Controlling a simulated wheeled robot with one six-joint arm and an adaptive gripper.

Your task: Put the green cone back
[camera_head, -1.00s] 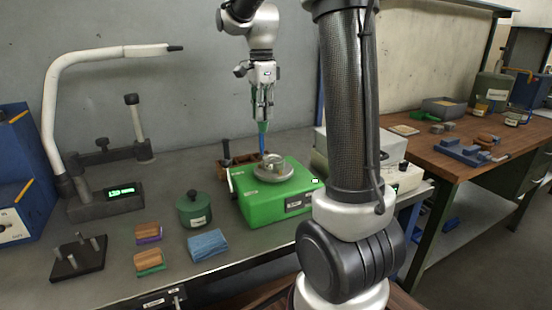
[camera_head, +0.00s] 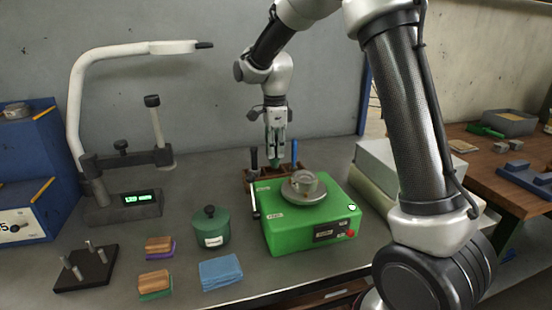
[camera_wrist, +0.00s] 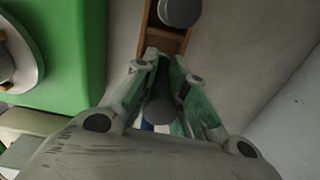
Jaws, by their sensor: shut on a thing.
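My gripper (camera_head: 275,148) is shut on the green cone (camera_head: 274,161), pointing down at the wooden rack (camera_head: 247,176) behind the green machine. The cone's lower part reaches the rack in the picture; whether it sits inside a slot or just above is hidden. In the wrist view the gripper (camera_wrist: 165,95) has green surfaces between its fingers and a dark round end in the middle. The rack (camera_wrist: 152,42) lies just beyond the fingertips there. A black-handled tool (camera_head: 254,158) stands at the rack's left and a blue one (camera_head: 295,153) at its right.
The green machine (camera_head: 290,230) with a round metal plate stands close in front of the rack. A green lidded pot (camera_head: 210,228), blue cloth (camera_head: 221,272) and wooden-backed brushes (camera_head: 155,281) lie to the left. A lamp stand (camera_head: 125,200) stands farther left.

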